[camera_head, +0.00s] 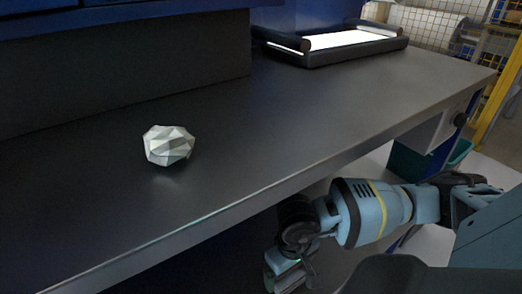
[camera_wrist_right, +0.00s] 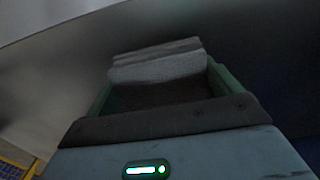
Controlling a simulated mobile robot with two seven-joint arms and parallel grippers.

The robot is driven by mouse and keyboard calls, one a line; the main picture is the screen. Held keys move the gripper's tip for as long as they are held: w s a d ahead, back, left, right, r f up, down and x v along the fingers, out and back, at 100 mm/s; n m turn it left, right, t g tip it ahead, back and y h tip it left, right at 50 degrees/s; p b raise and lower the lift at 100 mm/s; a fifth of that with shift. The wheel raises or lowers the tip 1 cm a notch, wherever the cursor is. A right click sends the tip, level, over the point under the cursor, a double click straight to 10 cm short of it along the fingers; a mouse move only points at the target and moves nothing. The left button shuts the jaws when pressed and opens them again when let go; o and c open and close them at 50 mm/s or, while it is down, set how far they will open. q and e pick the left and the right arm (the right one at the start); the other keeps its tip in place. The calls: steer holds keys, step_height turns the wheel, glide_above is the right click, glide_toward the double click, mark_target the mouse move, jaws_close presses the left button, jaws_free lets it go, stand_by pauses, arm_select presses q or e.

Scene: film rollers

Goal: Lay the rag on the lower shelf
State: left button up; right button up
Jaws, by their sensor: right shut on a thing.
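My right gripper (camera_head: 288,274) is low at the front of the dark table, below its front edge, and its tips are partly cut off by the picture's bottom. In the right wrist view my right gripper (camera_wrist_right: 160,82) is shut on a grey, folded-looking rag (camera_wrist_right: 158,64), held between its green-edged fingers. The rag cannot be made out in the head view. A broad plain surface lies beyond the rag in the wrist view; I cannot tell whether it is the lower shelf. The lower shelf is not clearly visible in the head view. My left gripper is out of view.
A white-grey faceted lump (camera_head: 168,146) sits on the dark table (camera_head: 260,150). A lit panel with dark rollers (camera_head: 345,40) stands at the back. A green bin (camera_head: 430,155) is under the table's right end. The table's middle is clear.

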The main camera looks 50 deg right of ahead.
steer(key=w, duration=0.1)
steer(key=w+a, duration=0.1)
steer(key=w, duration=0.1)
steer(key=w+b, duration=0.1)
steer(key=shift+w+a+f, duration=0.15)
steer(key=shift+w+f, duration=0.15)
steer(key=shift+w, duration=0.3)
steer(key=shift+w+a, duration=0.2)
steer(key=shift+w, duration=0.25)
step_height(320, 180, down, 4)
steer(key=shift+w+r+b, duration=0.15)
steer(key=shift+b, duration=0.95)
steer(key=shift+r, duration=0.1)
